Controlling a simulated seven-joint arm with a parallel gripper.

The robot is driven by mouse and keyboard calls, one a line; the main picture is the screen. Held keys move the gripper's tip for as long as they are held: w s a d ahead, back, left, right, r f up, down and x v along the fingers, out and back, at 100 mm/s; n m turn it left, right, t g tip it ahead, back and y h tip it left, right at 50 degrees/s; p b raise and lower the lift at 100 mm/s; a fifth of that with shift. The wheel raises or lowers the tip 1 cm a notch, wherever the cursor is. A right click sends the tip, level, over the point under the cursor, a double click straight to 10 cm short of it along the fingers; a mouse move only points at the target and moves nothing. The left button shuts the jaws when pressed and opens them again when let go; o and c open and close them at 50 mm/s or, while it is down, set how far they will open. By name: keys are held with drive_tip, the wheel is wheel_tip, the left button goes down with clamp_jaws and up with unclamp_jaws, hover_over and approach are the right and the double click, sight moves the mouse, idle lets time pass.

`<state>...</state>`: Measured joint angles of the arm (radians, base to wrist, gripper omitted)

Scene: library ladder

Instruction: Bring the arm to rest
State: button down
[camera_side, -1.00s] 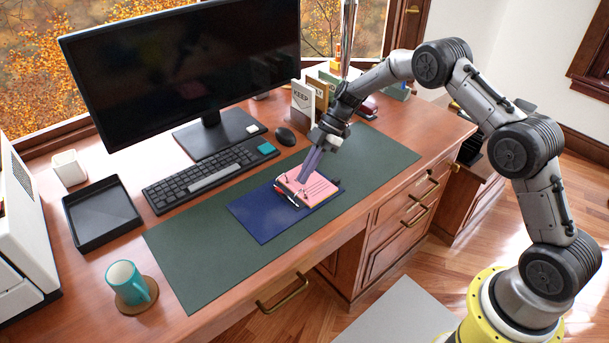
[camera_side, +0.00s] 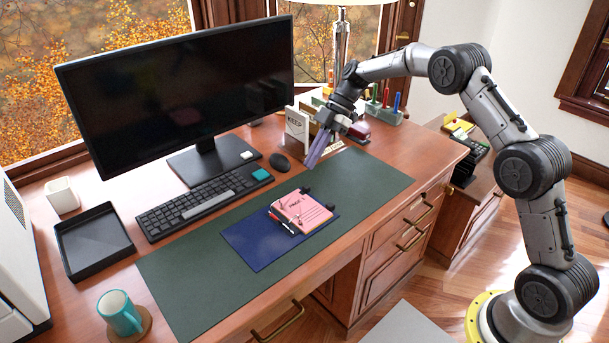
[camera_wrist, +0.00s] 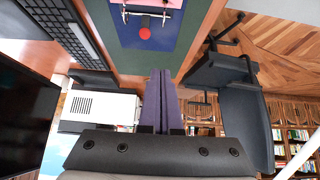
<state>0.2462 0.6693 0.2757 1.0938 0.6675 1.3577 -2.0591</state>
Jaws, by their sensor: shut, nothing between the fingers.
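My gripper (camera_side: 318,148) is shut and empty, its purple fingers together. In the side view it hangs in the air above the back right part of the desk, up and to the right of the pink pad. In the wrist view the closed fingers (camera_wrist: 160,100) point away from the camera. The pink pad (camera_side: 302,211) lies on a blue folder (camera_side: 258,242), with a pen and clips at its edges. It shows partly at the top of the wrist view (camera_wrist: 150,3).
A monitor (camera_side: 175,85), keyboard (camera_side: 200,203), mouse (camera_side: 279,162), black tray (camera_side: 95,243) and teal mug (camera_side: 119,312) stand on the desk. A KEEP holder (camera_side: 297,125) and a pen rack (camera_side: 384,113) are behind my gripper. The green mat's (camera_side: 370,190) right end is clear.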

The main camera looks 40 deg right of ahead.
drive_tip(key=shift+d+r, duration=0.45)
drive_tip(key=shift+r, duration=0.15)
